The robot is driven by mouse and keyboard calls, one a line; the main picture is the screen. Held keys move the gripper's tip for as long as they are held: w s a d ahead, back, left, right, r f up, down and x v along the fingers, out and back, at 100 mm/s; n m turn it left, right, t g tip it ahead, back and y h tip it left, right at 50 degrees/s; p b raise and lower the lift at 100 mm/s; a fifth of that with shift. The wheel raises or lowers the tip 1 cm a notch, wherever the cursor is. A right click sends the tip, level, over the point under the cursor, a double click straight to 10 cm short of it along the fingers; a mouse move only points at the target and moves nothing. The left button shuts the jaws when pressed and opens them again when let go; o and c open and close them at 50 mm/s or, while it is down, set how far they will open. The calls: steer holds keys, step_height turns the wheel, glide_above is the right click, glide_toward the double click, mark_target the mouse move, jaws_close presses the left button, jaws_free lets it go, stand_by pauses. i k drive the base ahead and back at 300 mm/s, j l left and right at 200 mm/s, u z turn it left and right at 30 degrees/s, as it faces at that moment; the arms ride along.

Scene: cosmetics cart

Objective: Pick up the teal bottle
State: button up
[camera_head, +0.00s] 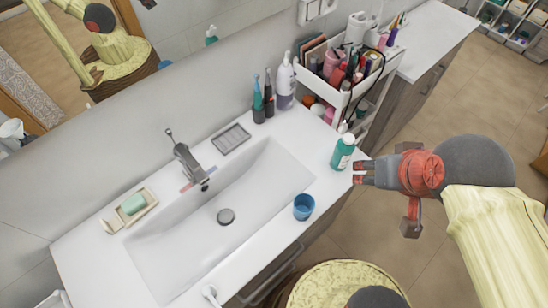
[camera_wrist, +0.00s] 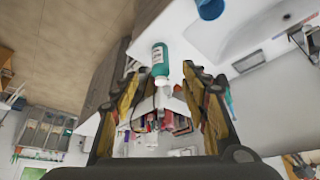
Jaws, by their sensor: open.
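The teal bottle (camera_head: 342,152) stands upright on the right end of the white sink counter (camera_head: 305,241). It has a white label and a white top. My gripper (camera_head: 356,173) is open and empty, with its fingertips just right of the bottle in the head view. In the wrist view the bottle (camera_wrist: 160,60) shows between and beyond the two fingers of my gripper (camera_wrist: 163,75), nearer the left finger. I cannot tell from these views whether a fingertip touches it.
A blue cup (camera_head: 303,207) stands at the counter's front edge. A cosmetics cart (camera_head: 352,92) full of items is behind the bottle. A pump bottle (camera_head: 285,82) and toothbrushes stand at the back by the wall. The sink basin (camera_head: 235,210) lies to the left.

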mark_target(345, 146)
steer(key=u, duration=3.25)
steer(key=z, duration=3.25)
steer(key=k+j+z, duration=0.15)
steer(key=z, duration=0.3)
steer(key=k+z, duration=0.3)
steer(key=z, duration=0.15)
steer(key=k+z, duration=0.25)
steer(key=z, duration=0.2)
